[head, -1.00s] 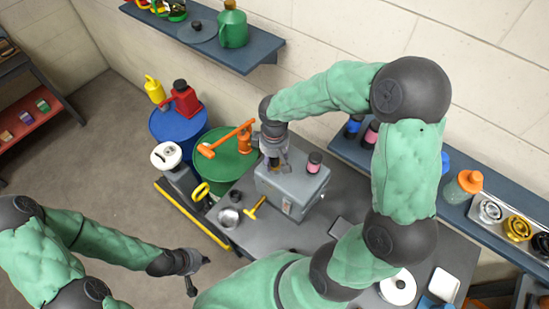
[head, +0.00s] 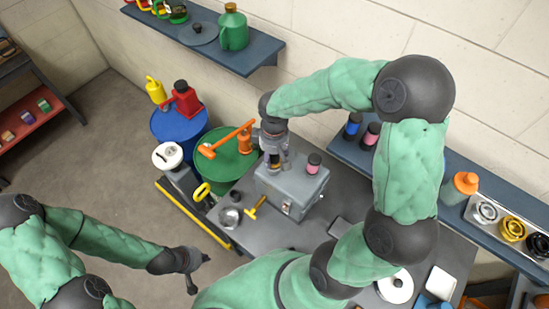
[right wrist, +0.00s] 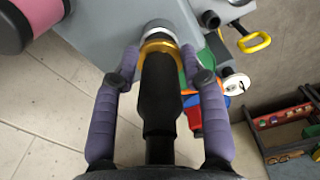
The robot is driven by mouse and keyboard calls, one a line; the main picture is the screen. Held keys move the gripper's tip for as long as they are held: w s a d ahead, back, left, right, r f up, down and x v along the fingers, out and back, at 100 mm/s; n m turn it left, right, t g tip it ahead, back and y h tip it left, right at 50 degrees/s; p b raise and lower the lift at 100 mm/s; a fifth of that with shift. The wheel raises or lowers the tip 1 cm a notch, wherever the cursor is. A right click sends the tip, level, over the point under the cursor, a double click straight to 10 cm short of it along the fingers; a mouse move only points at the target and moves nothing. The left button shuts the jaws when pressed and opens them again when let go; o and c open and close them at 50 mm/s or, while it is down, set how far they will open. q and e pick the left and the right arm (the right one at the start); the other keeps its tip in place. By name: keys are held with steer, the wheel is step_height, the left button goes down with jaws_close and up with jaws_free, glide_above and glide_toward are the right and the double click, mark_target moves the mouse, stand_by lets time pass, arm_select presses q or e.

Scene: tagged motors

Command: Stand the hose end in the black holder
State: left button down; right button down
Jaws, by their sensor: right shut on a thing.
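A black hose end (right wrist: 160,95) with a brass-coloured ring and pale tip lies between the fingers of my right gripper (right wrist: 158,75) in the right wrist view. In the head view, this gripper (head: 274,163) is shut on it at the back left corner of the grey box (head: 290,190). The arm and fingers hide most of the hose end there. A small black cup-like piece (head: 235,196) stands on the table left of the box; I cannot tell whether it is the holder. My left gripper (head: 197,272) hangs away from the table at lower left, its fingers too small to read.
A metal cup (head: 230,217) and a yellow T-shaped tool (head: 255,208) are left of the box. A green drum (head: 228,160) with an orange-handled pump (head: 226,139) stands close behind my right gripper.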

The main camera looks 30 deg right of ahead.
steer(key=shift+r+p, duration=1.2)
steer(key=shift+r, duration=0.55)
steer(key=shift+f, duration=0.1)
